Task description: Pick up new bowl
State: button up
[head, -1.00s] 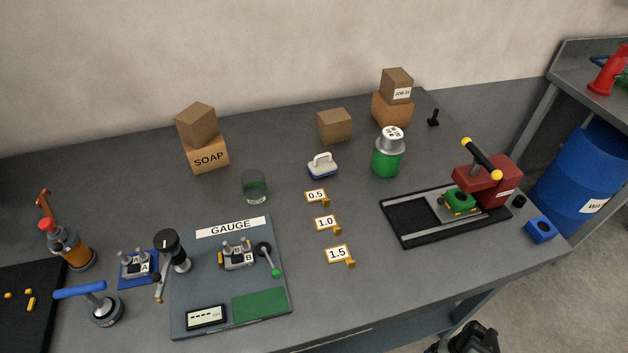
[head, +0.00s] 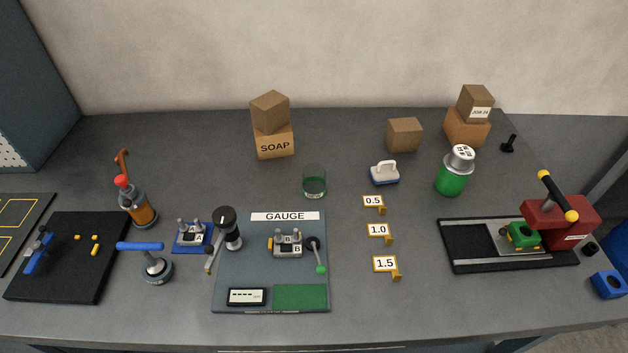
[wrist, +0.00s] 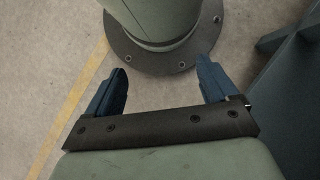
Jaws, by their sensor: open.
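My gripper (wrist: 162,70) shows in the wrist view, with its two blue fingers wide apart and nothing between them. It points at the floor and a round bolted base, away from the bench top. My gripper is not in the head view. I cannot make out anything that is clearly a bowl. The nearest in shape is a clear open-topped glass (head: 314,183) with green at its bottom, upright behind the gauge board.
The bench holds a gauge board (head: 229,285), a red press (head: 560,222), a green canister (head: 452,180), stacked boxes (head: 273,142), a black mat (head: 60,285) and a blue-handled tool (head: 155,267). Bare bench (head: 200,130) lies along the back left.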

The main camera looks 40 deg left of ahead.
jog(key=shift+o, duration=0.9)
